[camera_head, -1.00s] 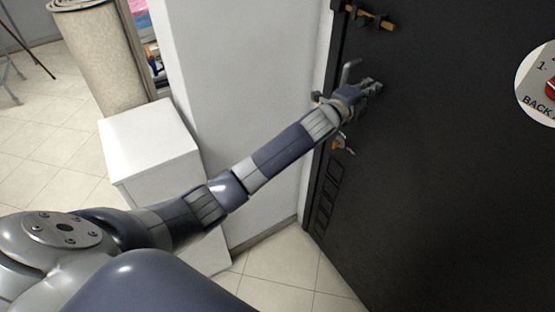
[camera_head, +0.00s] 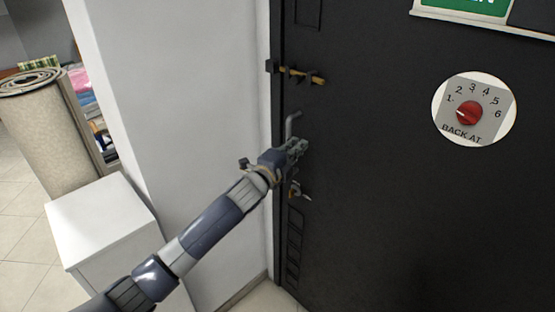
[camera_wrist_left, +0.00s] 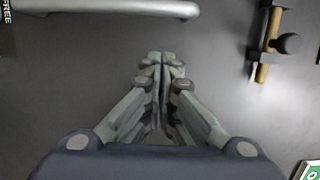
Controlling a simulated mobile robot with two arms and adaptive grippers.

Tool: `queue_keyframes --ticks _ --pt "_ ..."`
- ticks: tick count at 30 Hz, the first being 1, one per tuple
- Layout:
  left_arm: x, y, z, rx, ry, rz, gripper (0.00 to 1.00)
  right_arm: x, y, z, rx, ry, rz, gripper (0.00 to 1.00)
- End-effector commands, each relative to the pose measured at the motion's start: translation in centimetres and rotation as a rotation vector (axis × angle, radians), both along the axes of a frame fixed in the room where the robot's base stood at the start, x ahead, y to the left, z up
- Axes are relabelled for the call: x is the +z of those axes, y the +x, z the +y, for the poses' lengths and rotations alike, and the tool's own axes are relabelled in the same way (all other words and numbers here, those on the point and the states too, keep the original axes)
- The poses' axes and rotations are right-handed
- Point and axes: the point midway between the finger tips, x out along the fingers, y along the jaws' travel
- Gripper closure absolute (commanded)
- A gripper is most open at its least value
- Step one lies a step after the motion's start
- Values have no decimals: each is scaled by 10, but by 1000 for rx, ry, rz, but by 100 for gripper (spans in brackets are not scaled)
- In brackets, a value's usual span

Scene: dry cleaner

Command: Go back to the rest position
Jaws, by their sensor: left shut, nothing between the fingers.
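The handle also shows there as a grey bar (camera_wrist_left: 110,8) at the top, apart from the fingers. My right gripper is not in view.
A brass bolt (camera_head: 304,76) is above the handle, and a key (camera_head: 298,191) is in a lock below it. A round dial sign (camera_head: 473,109) is on the door. A white box (camera_head: 100,222) and a rolled carpet (camera_head: 48,135) stand at the left beside the white wall (camera_head: 180,100).

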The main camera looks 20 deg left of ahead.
Motion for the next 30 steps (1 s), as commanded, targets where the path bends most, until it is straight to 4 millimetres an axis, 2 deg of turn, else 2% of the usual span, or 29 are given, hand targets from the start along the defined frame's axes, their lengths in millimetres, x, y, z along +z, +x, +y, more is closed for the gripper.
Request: queue_keyframes --ticks 6,9,13,19,21,23,26,29,30 --pt "-3 -31 16 0 2 -1 100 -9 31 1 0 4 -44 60" --pt "-2 -43 22 0 3 0 100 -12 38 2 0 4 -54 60" --pt "-2 -53 27 0 1 2 100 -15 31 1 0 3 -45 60" --pt "-2 -59 30 1 0 3 100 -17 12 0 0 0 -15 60" --pt "-9 -58 33 6 -10 18 100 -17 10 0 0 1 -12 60" --pt "-26 -57 37 19 -32 49 100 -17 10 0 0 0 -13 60" --pt "-76 -57 48 58 -100 143 100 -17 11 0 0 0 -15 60" --pt "-148 -64 64 120 -197 271 100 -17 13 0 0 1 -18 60" --pt "-178 -71 69 148 -238 325 100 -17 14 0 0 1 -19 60"
